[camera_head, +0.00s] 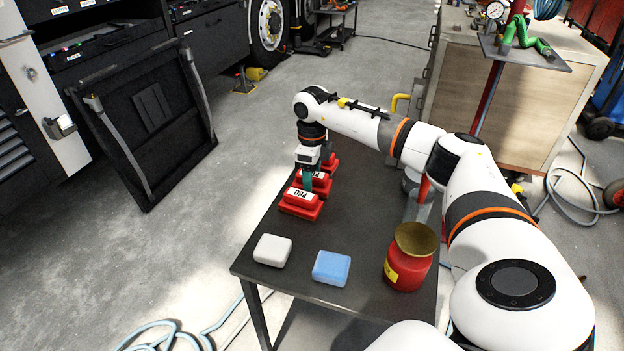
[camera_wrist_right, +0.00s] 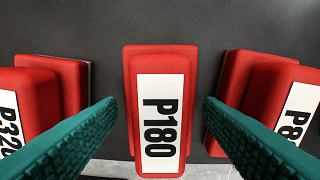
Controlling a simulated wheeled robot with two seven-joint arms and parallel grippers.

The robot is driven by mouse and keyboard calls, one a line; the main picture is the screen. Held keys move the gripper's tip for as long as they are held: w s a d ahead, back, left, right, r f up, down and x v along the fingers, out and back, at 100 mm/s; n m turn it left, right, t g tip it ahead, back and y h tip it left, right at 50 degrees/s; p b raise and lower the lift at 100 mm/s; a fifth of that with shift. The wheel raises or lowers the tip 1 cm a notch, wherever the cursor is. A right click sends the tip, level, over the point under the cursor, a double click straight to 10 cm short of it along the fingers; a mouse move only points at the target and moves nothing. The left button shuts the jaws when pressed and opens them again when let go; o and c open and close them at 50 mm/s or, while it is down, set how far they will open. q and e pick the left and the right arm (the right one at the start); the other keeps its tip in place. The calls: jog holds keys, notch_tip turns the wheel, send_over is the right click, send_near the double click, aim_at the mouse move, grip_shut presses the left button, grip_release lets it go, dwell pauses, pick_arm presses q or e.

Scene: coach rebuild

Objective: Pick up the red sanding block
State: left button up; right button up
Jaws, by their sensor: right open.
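Several red sanding blocks stand in a row on the dark table. In the wrist view the middle red block (camera_wrist_right: 160,60) has a white label reading P180. A block labelled P320 (camera_wrist_right: 60,72) is at its left, and one labelled P80 (camera_wrist_right: 255,75) is at its right. The P80 block (camera_head: 300,204) is nearest in the head view. My right gripper (camera_wrist_right: 160,108) is open, its teal fingers on either side of the P180 block with gaps to it. In the head view this gripper (camera_head: 311,177) points down over the row and partly hides the middle block. My left gripper is out of view.
On the dark table (camera_head: 355,225) are a white block (camera_head: 272,250), a blue block (camera_head: 332,268) and a red pot with a brass-coloured top (camera_head: 406,268). A wooden-sided cabinet (camera_head: 500,105) stands behind. A black panel (camera_head: 150,115) stands on the floor at left.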

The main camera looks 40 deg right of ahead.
jog(key=shift+f, duration=0.2)
jog(key=c, duration=0.8)
jog(key=shift+r, duration=0.15)
jog(key=shift+c, duration=0.2)
notch_tip(320, 180, up, 10)
jog(key=shift+f, duration=0.1)
jog(key=o, duration=0.3)
jog(key=shift+c, duration=0.6)
